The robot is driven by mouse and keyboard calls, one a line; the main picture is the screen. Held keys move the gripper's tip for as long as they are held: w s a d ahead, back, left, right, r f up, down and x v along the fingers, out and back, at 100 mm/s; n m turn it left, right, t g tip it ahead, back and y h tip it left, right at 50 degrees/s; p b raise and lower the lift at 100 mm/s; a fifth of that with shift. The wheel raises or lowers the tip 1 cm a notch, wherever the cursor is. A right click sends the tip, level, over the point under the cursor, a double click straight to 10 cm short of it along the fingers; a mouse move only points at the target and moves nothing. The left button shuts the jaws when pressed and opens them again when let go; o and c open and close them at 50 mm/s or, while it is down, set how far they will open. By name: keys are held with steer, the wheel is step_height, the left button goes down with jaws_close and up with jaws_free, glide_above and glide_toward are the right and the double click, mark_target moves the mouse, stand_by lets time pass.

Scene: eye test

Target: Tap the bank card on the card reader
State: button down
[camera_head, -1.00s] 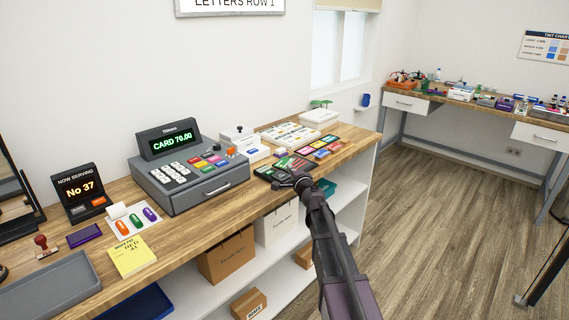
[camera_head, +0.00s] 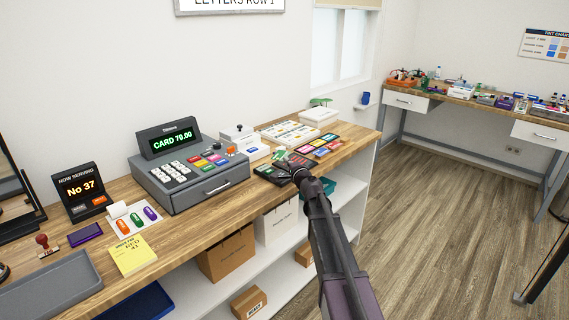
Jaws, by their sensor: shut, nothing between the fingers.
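My gripper (camera_head: 286,165) is at the end of my arm, low over the counter right of the cash register, with its fingers shut and empty. A dark, flat device (camera_head: 268,173) lies on the counter just left of the fingers and looks like the card reader. My gripper hides part of it. A small green piece (camera_head: 281,154) shows just beyond the fingers; I cannot tell if it is a card. Several coloured card-like pieces (camera_head: 322,152) lie on a dark backing right of my gripper. I cannot tell which thing is the bank card, or whether the fingers touch anything.
The grey cash register (camera_head: 190,180) reads "CARD 70.00" and stands left of my gripper. A white box (camera_head: 240,148) and a white tray of small items (camera_head: 290,133) stand behind. Shelves with cardboard boxes (camera_head: 226,252) are under the counter (camera_head: 200,218).

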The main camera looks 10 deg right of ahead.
steer(key=shift+f+b, duration=3.4)
steer(key=shift+f, duration=0.05)
step_height(320, 180, up, 5)
steer(key=p, duration=0.5)
steer(key=shift+s, duration=0.1)
steer(key=s+r+p, duration=0.3)
steer(key=s, duration=1.1)
steer(key=shift+s, duration=0.4)
